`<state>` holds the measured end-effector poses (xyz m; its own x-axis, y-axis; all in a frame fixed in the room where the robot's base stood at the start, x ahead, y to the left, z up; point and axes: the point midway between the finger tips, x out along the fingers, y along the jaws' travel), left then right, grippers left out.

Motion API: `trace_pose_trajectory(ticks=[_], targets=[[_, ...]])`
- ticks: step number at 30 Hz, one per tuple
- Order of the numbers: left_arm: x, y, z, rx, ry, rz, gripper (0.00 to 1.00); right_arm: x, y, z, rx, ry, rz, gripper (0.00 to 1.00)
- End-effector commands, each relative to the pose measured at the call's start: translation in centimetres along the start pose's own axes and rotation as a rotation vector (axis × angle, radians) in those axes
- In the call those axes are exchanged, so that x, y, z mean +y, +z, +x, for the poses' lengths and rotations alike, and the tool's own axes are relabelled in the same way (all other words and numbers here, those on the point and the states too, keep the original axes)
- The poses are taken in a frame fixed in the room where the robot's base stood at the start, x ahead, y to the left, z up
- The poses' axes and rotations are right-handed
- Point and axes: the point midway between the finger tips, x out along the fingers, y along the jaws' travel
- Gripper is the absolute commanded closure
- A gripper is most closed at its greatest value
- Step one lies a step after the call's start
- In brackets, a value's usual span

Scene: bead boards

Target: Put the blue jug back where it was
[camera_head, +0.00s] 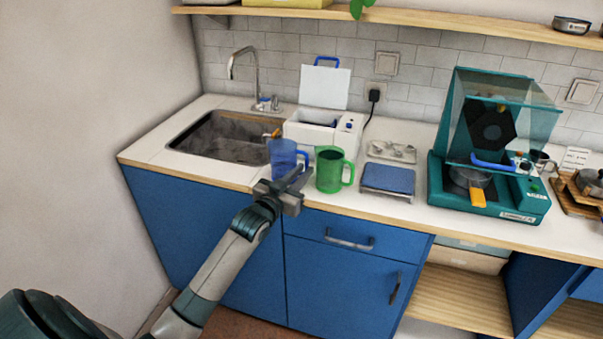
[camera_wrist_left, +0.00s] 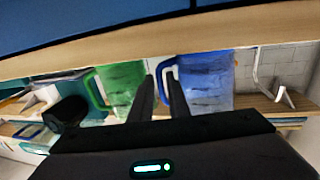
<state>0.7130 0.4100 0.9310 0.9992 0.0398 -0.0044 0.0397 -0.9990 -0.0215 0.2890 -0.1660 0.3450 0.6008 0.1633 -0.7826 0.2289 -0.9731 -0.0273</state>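The blue jug (camera_head: 283,158) stands upright on the counter by the sink's right edge, its handle to the right in the head view. In the left wrist view, the blue jug (camera_wrist_left: 208,80) appears upside down. My left gripper (camera_head: 296,180) is in front of the jug, on its handle side. In the wrist view the fingers of my left gripper (camera_wrist_left: 160,78) are apart, with the jug's blue handle showing between and beyond their tips. Whether they touch it cannot be told. My right gripper is not in view.
A green mug (camera_head: 329,170) stands close right of the blue jug. A white machine with its lid up (camera_head: 310,133) is behind them. A blue-topped scale (camera_head: 388,180) and a teal cooker (camera_head: 490,200) are farther right. The sink (camera_head: 230,138) is left.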

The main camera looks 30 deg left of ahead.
Motion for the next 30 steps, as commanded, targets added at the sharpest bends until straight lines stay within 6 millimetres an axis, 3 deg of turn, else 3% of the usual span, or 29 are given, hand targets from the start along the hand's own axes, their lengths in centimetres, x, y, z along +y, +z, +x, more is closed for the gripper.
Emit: trace_pose_trajectory(ticks=[9,14,21,30], targets=[[0.0,-0.4,-0.1,0.001,0.000,0.000,0.85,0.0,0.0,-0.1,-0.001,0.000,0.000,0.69],[0.0,-0.1,-1.4,0.000,0.001,0.000,0.85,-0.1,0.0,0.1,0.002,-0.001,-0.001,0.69],[0.1,-0.1,-5.2,0.000,0.001,0.000,0.85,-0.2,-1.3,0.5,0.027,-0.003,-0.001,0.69],[0.0,-0.1,-10.1,-0.001,0.000,0.000,0.85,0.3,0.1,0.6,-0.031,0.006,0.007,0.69]])
